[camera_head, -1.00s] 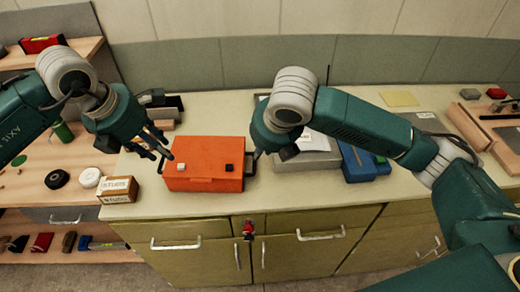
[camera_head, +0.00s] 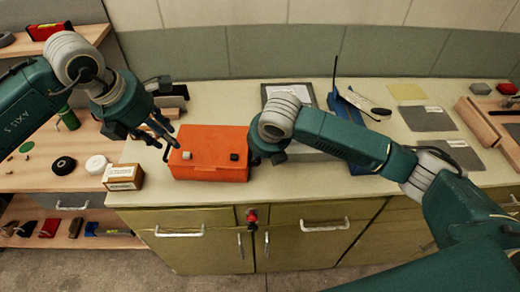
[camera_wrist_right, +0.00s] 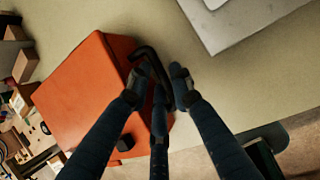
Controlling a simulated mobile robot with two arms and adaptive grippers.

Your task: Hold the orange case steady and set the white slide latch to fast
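The orange case (camera_head: 208,140) sits upright near the front of the counter. The small white slide latch (camera_head: 187,155) is on its front top edge, left of a black latch (camera_head: 234,157). My left gripper (camera_head: 168,138) is at the case's left end, its fingers spread; whether they touch the case is unclear. My right gripper is at the case's right end, its fingers hidden in the head view. In the right wrist view, its fingertips (camera_wrist_right: 158,88) are around a black bent handle (camera_wrist_right: 147,58) beside the orange case (camera_wrist_right: 75,95); a firm grip cannot be made out.
A small brown labelled box (camera_head: 123,177) stands left of the case. A grey box (camera_head: 288,92) lies behind my right arm, with a blue item (camera_head: 345,115) beside it. Grey mats (camera_head: 427,118) lie farther right. The counter front edge runs close before the case.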

